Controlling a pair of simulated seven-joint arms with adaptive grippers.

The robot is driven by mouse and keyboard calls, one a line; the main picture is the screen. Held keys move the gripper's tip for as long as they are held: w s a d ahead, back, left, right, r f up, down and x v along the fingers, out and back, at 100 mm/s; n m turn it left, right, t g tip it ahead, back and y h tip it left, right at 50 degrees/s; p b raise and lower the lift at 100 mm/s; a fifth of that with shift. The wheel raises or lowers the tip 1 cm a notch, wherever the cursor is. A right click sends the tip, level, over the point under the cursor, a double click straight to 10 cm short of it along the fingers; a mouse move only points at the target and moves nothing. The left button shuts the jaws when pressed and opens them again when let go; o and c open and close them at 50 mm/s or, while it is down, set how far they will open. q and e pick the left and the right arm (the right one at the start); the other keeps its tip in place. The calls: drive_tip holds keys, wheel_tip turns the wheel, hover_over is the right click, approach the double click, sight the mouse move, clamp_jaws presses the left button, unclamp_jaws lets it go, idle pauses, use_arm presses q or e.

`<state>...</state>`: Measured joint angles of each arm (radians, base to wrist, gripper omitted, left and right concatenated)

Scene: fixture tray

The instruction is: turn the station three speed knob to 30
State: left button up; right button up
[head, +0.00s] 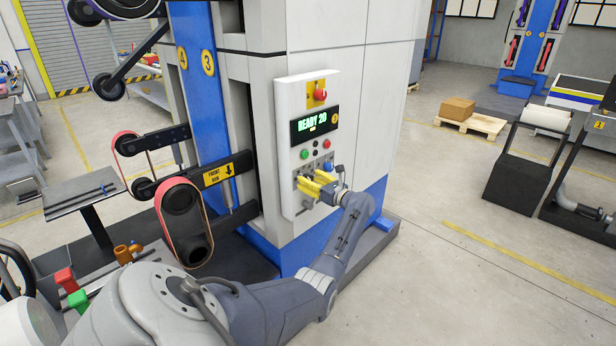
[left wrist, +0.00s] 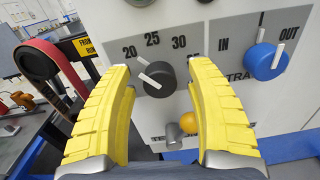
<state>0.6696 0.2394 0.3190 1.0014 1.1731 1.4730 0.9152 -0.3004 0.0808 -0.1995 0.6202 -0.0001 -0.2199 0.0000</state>
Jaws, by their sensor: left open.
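The black speed knob (left wrist: 157,80) shows in the left wrist view on a pale panel, under a scale marked 20, 25, 30 and a partly hidden number. Its white pointer slants up and left, towards the 20 side. My left gripper (left wrist: 160,68) is open, its yellow fingers on either side of the knob in the picture; I cannot tell whether they touch it. In the head view the left gripper (head: 318,187) is at the lower part of the control panel (head: 329,88) and hides the knob. The display (head: 315,125) reads READY 20. My right gripper is not in view.
A blue knob (left wrist: 265,62) marked IN and OUT sits right of the speed knob. An orange knob (left wrist: 190,123) lies just below. Green (head: 304,154) and red (head: 326,144) buttons are above the gripper. A belt arm (head: 183,212) stands to the left.

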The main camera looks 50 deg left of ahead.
use_arm(q)
drive_tip(key=shift+a, duration=0.5)
clamp_jaws()
